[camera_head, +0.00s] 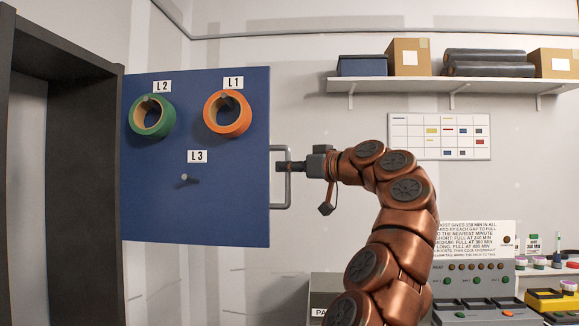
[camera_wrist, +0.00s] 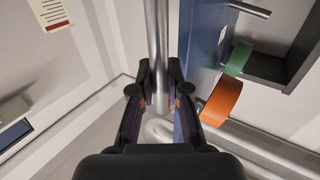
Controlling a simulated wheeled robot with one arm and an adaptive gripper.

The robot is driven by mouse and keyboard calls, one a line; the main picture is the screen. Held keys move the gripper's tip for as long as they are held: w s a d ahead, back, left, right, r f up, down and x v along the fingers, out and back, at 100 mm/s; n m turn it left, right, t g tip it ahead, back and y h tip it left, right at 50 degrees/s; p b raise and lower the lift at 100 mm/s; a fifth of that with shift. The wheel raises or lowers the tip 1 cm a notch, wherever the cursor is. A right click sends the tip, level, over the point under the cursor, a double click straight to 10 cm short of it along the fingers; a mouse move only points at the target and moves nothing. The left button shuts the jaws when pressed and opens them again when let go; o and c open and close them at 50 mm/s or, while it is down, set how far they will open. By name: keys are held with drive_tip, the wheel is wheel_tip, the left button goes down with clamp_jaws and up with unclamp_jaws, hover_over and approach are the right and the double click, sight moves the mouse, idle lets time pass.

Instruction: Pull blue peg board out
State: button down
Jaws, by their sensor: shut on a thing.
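The blue peg board (camera_head: 225,210) is an upright panel at the left in the head view; its edge (camera_wrist: 189,120) shows in the wrist view. It has pegs labelled L1, L2 and L3. A green ring (camera_head: 137,129) hangs on L2 and an orange ring (camera_head: 239,128) hangs on L1. The L3 peg (camera_head: 186,177) is bare. A grey handle (camera_head: 289,185) stands off the board's right edge. My gripper (camera_head: 284,166) is at this handle. In the wrist view my gripper (camera_wrist: 160,92) is shut on the handle's bar (camera_wrist: 157,45), one finger on each side.
A dark cabinet frame (camera_head: 85,120) stands at the left beside the board. A wall shelf (camera_head: 450,84) with boxes is at the upper right. A bench with a grey control panel (camera_head: 460,275) and trays is at the lower right.

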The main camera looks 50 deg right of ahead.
drive_tip(key=shift+s+d+r, duration=0.1)
drive_tip(key=shift+s, duration=0.1)
drive_tip(key=c, duration=1.3)
unclamp_jaws()
drive_tip(key=shift+s+d, duration=0.1)
drive_tip(key=shift+o, duration=0.8)
drive_tip(key=s, duration=1.1)
drive_tip(key=shift+s+a, duration=0.4)
